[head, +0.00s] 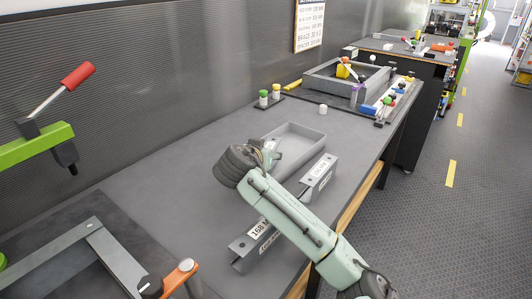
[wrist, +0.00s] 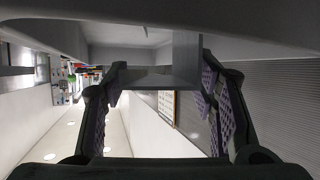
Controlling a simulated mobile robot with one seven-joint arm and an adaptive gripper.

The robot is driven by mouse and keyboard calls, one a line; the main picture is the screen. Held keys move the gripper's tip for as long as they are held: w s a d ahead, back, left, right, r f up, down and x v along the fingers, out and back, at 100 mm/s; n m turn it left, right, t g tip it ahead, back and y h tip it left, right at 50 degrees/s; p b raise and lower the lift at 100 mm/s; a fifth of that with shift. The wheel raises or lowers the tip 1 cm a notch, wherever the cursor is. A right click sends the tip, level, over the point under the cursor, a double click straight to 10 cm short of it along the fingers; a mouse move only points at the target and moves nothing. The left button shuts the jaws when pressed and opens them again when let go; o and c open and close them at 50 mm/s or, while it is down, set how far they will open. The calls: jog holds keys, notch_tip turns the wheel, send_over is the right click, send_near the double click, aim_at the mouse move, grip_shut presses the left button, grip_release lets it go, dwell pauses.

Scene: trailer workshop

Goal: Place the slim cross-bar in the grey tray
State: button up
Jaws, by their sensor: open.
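The grey tray (head: 316,138) is an open, shallow box on the bench, near the middle of the head view. My gripper (head: 271,154) is at its near left end, low over the bench, partly hidden by my wrist. In the wrist view my gripper (wrist: 160,72) is open, its purple-padded fingers apart. A plain grey piece (wrist: 186,55), with an upright part and a flat part, shows between or just beyond them; I cannot tell if it is the slim cross-bar or whether the fingers touch it. No cross-bar is clearly recognisable in the head view.
Grey labelled blocks (head: 318,176) lie along the bench's front side, partly hidden by my arm. A larger grey frame (head: 345,80) with coloured parts is farther back.

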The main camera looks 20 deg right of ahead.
jog(key=shift+r, duration=0.15)
jog(key=shift+r+p, duration=0.15)
jog(key=shift+p, duration=0.15)
jog(key=b+v, duration=0.3)
jog(key=v, duration=0.9)
dwell(1.6)
